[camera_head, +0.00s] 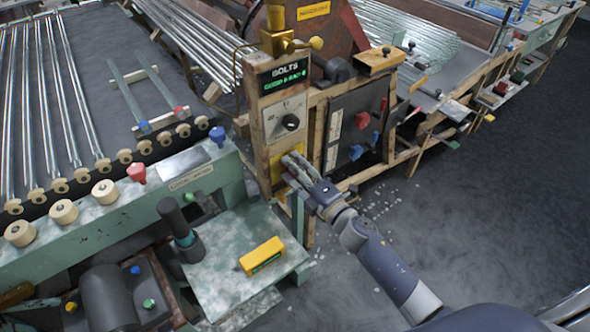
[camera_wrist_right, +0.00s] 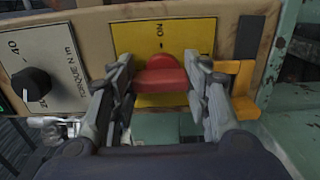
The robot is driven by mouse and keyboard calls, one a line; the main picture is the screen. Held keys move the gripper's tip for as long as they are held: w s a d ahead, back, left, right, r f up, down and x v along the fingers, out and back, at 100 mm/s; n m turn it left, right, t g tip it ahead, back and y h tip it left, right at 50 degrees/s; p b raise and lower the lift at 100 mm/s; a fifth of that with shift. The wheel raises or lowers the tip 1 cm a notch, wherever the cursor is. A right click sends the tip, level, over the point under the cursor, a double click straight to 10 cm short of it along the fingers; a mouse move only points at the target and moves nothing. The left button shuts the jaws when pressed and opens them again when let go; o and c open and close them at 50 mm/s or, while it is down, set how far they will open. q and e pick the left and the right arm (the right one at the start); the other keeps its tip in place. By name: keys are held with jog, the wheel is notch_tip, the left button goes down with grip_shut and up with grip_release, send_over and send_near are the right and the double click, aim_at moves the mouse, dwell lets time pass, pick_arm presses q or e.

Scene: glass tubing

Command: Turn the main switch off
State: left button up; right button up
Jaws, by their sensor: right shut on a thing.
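The main switch is a red knob (camera_wrist_right: 162,78) on a yellow plate (camera_wrist_right: 203,40) in the right wrist view. The plate bears the word ON, which reads sideways there, above the knob. My right gripper (camera_wrist_right: 161,82) has a finger on each side of the red knob and is shut on its bar. In the head view my right gripper (camera_head: 294,166) is at the yellow plate (camera_head: 280,172) low on the wooden control post (camera_head: 262,145); the knob is mostly hidden behind the fingers there. My left gripper is not in view.
A black dial (camera_wrist_right: 31,84) on a white plate sits beside the switch plate. A green display (camera_head: 286,74) is above it. A dark panel with red and blue knobs (camera_head: 357,130) stands to the right. A yellow box (camera_head: 262,256) lies on the green bench. Open floor (camera_head: 450,200) is at right.

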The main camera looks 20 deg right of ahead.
jog(key=o, duration=1.1)
jog(key=shift+c, duration=0.2)
jog(key=v, duration=1.2)
